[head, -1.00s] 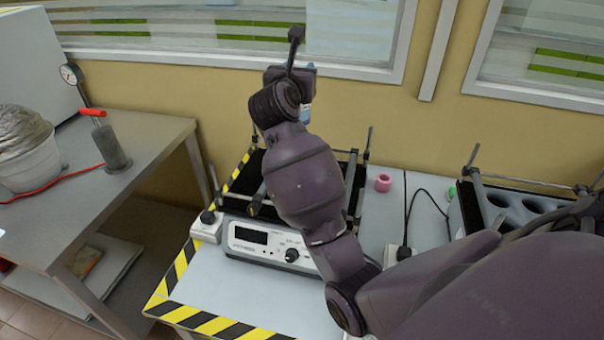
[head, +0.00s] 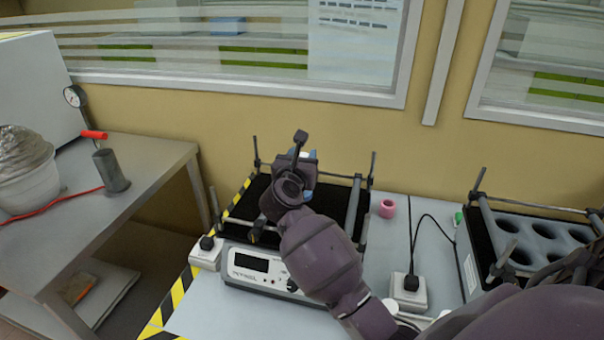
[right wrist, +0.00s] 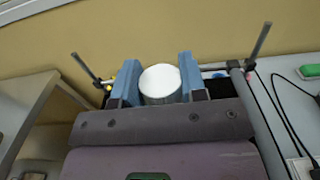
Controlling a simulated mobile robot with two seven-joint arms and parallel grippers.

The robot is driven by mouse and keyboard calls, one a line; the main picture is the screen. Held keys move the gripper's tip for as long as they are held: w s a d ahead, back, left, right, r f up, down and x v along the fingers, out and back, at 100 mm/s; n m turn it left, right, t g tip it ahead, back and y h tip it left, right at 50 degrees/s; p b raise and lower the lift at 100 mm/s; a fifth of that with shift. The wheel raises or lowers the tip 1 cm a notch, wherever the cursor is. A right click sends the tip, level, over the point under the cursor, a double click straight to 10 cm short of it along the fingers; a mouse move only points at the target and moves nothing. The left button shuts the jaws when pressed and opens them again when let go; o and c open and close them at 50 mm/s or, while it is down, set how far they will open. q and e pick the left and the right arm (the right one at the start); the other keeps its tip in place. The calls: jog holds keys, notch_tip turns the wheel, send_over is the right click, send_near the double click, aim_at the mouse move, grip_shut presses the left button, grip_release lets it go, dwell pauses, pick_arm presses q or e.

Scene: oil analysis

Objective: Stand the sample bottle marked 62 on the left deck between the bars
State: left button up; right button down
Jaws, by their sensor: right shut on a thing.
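My right gripper (head: 306,172) is above the left deck (head: 240,202), a black platform with grey bars on a shaker. In the right wrist view, its two blue fingers (right wrist: 158,80) are shut on a bottle with a round white top (right wrist: 160,79), which I take for the sample bottle; no number is readable. The bottle is almost fully hidden behind the gripper and arm in the head view. I cannot tell whether its base touches the deck. A bar (head: 353,205) stands right of the gripper. My left gripper is not in view.
The shaker's control box (head: 250,265) is at the front. A pink ring (head: 387,208) lies right of the deck. Further right are a black cable with a plug (head: 411,281) and a second rack with round holes (head: 540,232). A side table (head: 150,150) stands left.

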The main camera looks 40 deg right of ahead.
notch_tip(320, 180, down, 4)
jog(key=shift+f+b, duration=0.1)
jog(key=shift+b, duration=0.25)
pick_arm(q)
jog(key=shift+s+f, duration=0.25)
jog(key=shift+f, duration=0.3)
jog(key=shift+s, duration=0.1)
pick_arm(e)
jog(key=shift+f, duration=0.2)
jog(key=c, duration=0.7)
grip_release()
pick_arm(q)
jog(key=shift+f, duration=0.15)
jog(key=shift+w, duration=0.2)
pick_arm(e)
jog(key=shift+r, duration=0.1)
